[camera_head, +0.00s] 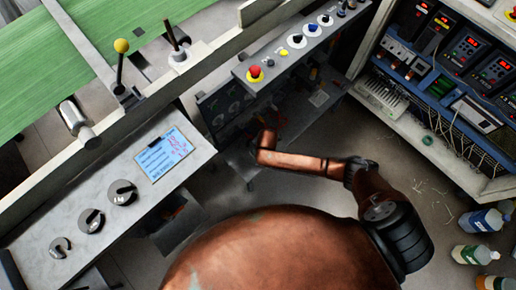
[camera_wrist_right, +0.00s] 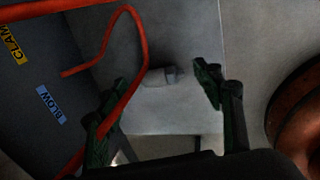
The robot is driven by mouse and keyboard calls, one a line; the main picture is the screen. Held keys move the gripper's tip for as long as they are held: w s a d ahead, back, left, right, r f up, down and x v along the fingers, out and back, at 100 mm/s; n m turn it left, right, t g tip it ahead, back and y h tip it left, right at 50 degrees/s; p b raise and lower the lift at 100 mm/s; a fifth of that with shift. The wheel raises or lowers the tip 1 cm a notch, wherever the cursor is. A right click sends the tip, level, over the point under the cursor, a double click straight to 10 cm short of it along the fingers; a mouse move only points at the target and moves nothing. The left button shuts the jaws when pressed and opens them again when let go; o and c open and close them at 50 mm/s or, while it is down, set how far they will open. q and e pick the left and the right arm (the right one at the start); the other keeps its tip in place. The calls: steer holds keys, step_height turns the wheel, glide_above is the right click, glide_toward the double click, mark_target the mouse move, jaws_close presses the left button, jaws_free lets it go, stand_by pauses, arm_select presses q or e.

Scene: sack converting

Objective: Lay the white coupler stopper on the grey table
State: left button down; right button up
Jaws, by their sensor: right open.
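A small whitish coupler stopper (camera_wrist_right: 154,77) with a greyer end shows in the right wrist view, against the grey table (camera_wrist_right: 180,118). It lies between the fingertips of my right gripper (camera_wrist_right: 160,76), with a gap on both sides. The gripper is open, and I cannot tell how high its tips are above the surface. In the head view my right arm reaches in under the control panel, and its gripper end is dark and hard to make out. The stopper cannot be made out there. My left gripper is not in view.
A red hose (camera_wrist_right: 139,62) loops close past the left finger. A dark panel (camera_wrist_right: 40,75) with labels, one reading BLOW, stands at left. The control panel (camera_head: 293,46) overhangs the reach area. An equipment rack (camera_head: 455,90) and bottles (camera_head: 475,254) stand at right.

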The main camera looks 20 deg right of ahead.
steer(key=v, duration=1.1)
steer(key=shift+s, duration=0.1)
steer(key=s+d+f+m+g, duration=0.1)
steer(key=s+d+f+m, duration=0.4)
steer(key=s+f+m, duration=0.7)
steer(key=s+d+f+m, duration=0.45)
steer(key=s+f, duration=0.45)
steer(key=s, duration=0.7)
arm_select(q)
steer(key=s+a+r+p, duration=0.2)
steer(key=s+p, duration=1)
steer(key=p, duration=0.5)
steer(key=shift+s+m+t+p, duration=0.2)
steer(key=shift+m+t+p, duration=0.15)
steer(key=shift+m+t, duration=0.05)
arm_select(e)
steer(key=s+d+m, duration=0.2)
steer(key=s, duration=1.1)
steer(key=s+d+f+m+g+h, duration=0.1)
steer(key=s+d+m, duration=0.1)
steer(key=s, duration=1.2)
steer(key=shift+d, duration=0.75)
